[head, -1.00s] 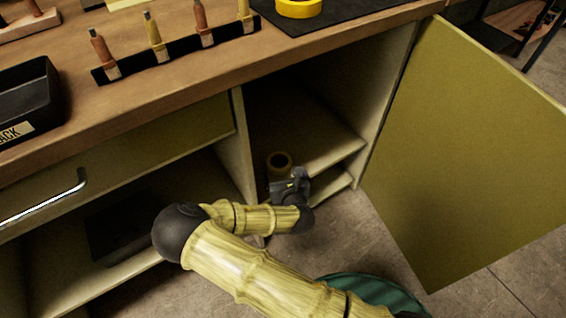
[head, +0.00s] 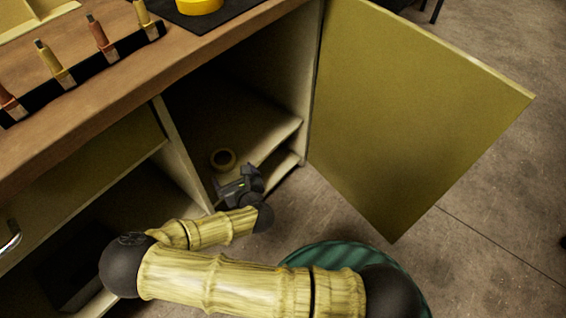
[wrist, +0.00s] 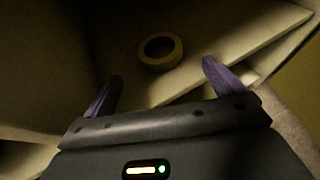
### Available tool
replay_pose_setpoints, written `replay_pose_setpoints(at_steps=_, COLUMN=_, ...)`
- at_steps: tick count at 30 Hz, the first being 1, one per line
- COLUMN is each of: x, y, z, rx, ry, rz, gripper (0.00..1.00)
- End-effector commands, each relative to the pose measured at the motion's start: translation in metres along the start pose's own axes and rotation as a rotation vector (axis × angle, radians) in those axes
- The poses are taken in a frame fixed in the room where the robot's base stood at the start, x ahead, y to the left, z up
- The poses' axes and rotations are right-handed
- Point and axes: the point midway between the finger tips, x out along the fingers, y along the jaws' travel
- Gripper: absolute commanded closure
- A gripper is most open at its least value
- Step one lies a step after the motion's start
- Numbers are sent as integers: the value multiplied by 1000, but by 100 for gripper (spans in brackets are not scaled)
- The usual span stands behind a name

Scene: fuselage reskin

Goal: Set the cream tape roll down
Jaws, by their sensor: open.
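The cream tape roll (head: 222,169) lies flat on the cupboard shelf (head: 262,132), near the shelf's front edge. In the wrist view the tape roll (wrist: 174,59) sits ahead of the fingertips, between their lines and apart from both. My gripper (head: 222,184) is open and empty at the cupboard opening, just in front of the roll. Its two purple fingers show spread in the wrist view (wrist: 160,72).
The olive cupboard door (head: 410,110) stands wide open on the right. A divider panel (head: 183,150) bounds the compartment on the left. The worktop (head: 130,75) overhangs above. A green ribbed round object (head: 345,256) stands on the floor below my arm.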

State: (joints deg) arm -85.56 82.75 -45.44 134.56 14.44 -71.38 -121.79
Motion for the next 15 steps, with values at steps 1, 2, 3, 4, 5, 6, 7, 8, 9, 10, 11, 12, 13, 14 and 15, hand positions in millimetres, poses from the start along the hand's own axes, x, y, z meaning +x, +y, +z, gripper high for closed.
replay_pose_setpoints(at_steps=1, x=0, y=0, z=0, rx=1, ry=0, rz=0, gripper=6)
replay_pose_setpoints(at_steps=2, x=0, y=0, z=0, rx=4, ry=1, rz=-2, gripper=6)
replay_pose_setpoints(at_steps=3, x=0, y=-2, z=0, rx=15, ry=3, rz=-8, gripper=6)
replay_pose_setpoints(at_steps=4, x=0, y=-4, z=1, rx=31, ry=6, rz=-16, gripper=6)
replay_pose_setpoints(at_steps=5, x=0, y=-8, z=1, rx=56, ry=11, rz=-28, gripper=6)
replay_pose_setpoints(at_steps=6, x=0, y=-15, z=1, rx=101, ry=22, rz=-53, gripper=6)
replay_pose_setpoints(at_steps=7, x=0, y=-21, z=1, rx=148, ry=31, rz=-75, gripper=6)
replay_pose_setpoints(at_steps=8, x=-1, y=-28, z=1, rx=202, ry=43, rz=-103, gripper=6)
replay_pose_setpoints(at_steps=9, x=-2, y=-40, z=1, rx=288, ry=58, rz=-146, gripper=6)
replay_pose_setpoints(at_steps=10, x=-4, y=-48, z=0, rx=362, ry=72, rz=-181, gripper=6)
replay_pose_setpoints(at_steps=11, x=-6, y=-58, z=0, rx=440, ry=85, rz=-220, gripper=6)
replay_pose_setpoints(at_steps=12, x=-10, y=-70, z=-1, rx=553, ry=102, rz=-274, gripper=6)
replay_pose_setpoints(at_steps=13, x=-13, y=-79, z=-2, rx=640, ry=112, rz=-315, gripper=6)
replay_pose_setpoints(at_steps=14, x=-16, y=-87, z=-2, rx=726, ry=121, rz=-356, gripper=6)
replay_pose_setpoints(at_steps=15, x=-21, y=-98, z=-3, rx=839, ry=132, rz=-409, gripper=6)
